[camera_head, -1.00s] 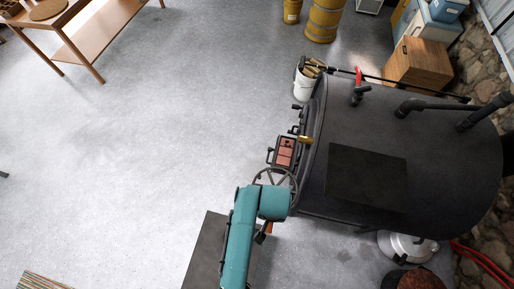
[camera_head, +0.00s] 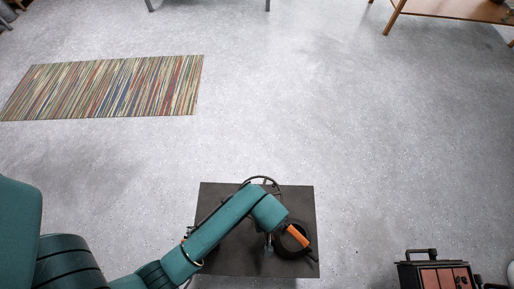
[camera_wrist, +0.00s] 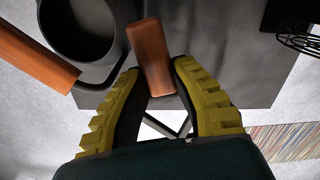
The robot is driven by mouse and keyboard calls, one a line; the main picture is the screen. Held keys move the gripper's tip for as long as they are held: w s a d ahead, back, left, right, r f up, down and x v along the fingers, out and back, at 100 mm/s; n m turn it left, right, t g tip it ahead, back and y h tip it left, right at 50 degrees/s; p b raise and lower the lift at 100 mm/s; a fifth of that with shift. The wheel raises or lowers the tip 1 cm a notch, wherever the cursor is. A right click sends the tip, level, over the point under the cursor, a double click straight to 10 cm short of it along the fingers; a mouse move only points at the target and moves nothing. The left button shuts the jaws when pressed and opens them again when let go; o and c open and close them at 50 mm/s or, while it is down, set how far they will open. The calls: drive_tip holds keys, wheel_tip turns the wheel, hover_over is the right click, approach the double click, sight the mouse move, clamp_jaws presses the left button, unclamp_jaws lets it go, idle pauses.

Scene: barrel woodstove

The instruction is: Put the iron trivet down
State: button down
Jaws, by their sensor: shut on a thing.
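In the wrist view, the yellow-padded fingers of my gripper (camera_wrist: 160,88) are shut on a wooden grip (camera_wrist: 152,57), which I take to be the iron trivet's. In the head view, a dark curved iron rim of the trivet (camera_head: 265,179) shows past the end of my arm, over the far edge of a dark grey table top (camera_head: 221,194). My arm hides the rest of the trivet and the fingers there. I cannot tell whether the trivet touches the top.
A dark round pan (camera_wrist: 85,30) with a wooden handle (camera_wrist: 35,60) stands close beside the grip. A black wire object (camera_wrist: 298,40) is at the wrist view's upper right. A red-fronted metal box (camera_head: 440,275) is at lower right. A striped rug (camera_head: 105,87) lies on open floor.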

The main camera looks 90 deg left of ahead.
drive_tip(key=shift+n, duration=0.8)
drive_tip(key=f+b, duration=0.2)
drive_tip(key=f, duration=0.2)
drive_tip(key=f+b, duration=0.2)
drive_tip(key=f, duration=0.2)
drive_tip(key=s+f+b, duration=0.1)
drive_tip(key=f+b, duration=0.1)
drive_tip(key=f, duration=0.3)
drive_tip(key=shift+a, duration=0.3)
drive_tip(key=shift+r, duration=0.15)
drive_tip(key=c, duration=1)
unclamp_jaws()
wheel_tip(320, 180, up, 12)
drive_tip(key=p, duration=0.5)
